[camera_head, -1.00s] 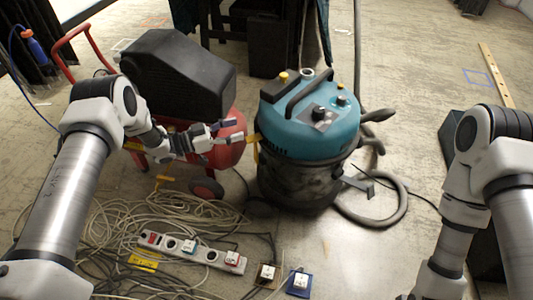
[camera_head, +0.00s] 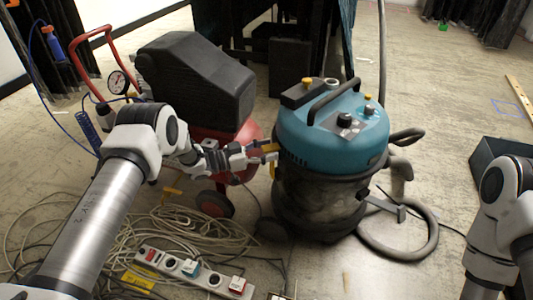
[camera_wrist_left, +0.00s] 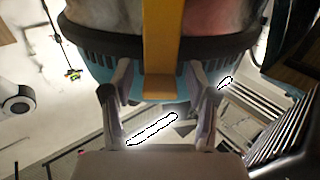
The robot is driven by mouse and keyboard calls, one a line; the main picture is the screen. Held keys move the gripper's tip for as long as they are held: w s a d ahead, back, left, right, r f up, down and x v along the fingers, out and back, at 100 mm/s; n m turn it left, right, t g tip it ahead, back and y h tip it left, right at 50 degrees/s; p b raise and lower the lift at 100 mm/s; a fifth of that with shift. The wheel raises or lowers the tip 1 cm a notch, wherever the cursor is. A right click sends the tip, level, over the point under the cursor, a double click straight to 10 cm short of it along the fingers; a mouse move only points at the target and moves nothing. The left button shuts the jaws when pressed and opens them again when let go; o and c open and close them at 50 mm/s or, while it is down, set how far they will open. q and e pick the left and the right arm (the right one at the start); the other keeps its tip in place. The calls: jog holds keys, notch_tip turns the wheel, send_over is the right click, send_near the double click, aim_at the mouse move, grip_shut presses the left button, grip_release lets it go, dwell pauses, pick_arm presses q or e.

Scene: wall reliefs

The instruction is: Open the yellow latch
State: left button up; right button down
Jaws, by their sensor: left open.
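The yellow latch (camera_head: 271,147) is on the left side of the vacuum cleaner with the teal lid (camera_head: 335,130) and dark tank. My left gripper (camera_head: 268,154) is at the latch, its fingers partly covering it. In the left wrist view the latch (camera_wrist_left: 161,55) is a flat yellow strip running down over the dark rim to a bent lower end. The open fingers (camera_wrist_left: 160,95) stand on either side of that end, with gaps showing on both sides. My right arm shows at the right edge of the head view; its gripper is out of frame.
A red compressor with a black cover (camera_head: 197,78) stands left, behind my left arm. Cables (camera_head: 150,235) and a white power strip (camera_head: 190,272) lie on the floor in front. A grey hose (camera_head: 425,235) curls right of the vacuum. A dark box (camera_head: 490,160) stands farther right.

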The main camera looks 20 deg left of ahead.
pick_arm(q)
grip_shut()
jog(key=shift+s+a, duration=0.1)
jog(key=s+a+f+t+h+b, duration=0.1)
jog(key=s+a+f+h+b, duration=0.1)
jog(key=s+a+f+b, duration=0.2)
jog(key=shift+s+a+f+t+b, duration=0.35)
jog(key=shift+s+a+f, duration=0.4)
jog(key=shift+a+f, duration=1.15)
jog(key=shift+d+f, duration=0.1)
jog(key=shift+d, duration=0.2)
